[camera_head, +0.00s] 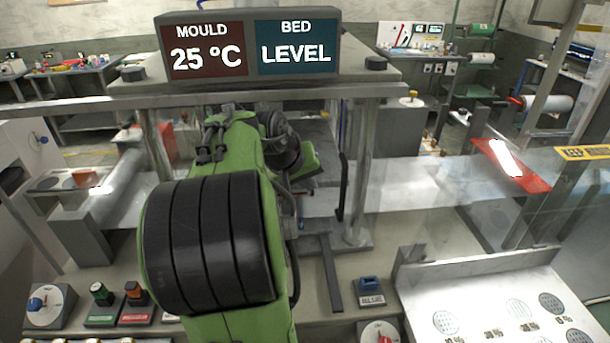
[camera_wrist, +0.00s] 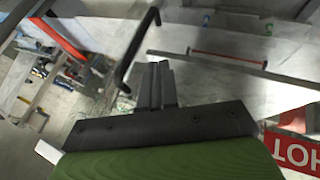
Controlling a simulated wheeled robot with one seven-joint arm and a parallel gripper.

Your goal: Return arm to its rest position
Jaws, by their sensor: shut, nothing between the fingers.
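My gripper (camera_wrist: 158,68) shows in the wrist view with its two dark fingers pressed together and nothing between them. The fingers stand clear of any object, with a dark curved bar handle (camera_wrist: 139,50) seen just beyond and to their left. In the head view my green and black arm fills the middle and reaches forward into the frame of the machine, below the display. My gripper cannot be made out there, hidden behind my arm's links.
The machine's display (camera_head: 250,50) reads mould 25 °C and bed level. A metal post (camera_head: 358,165) stands right of my arm. A sloped white panel (camera_head: 470,285) lies right. A red HOT sign (camera_wrist: 298,152) shows in the wrist view.

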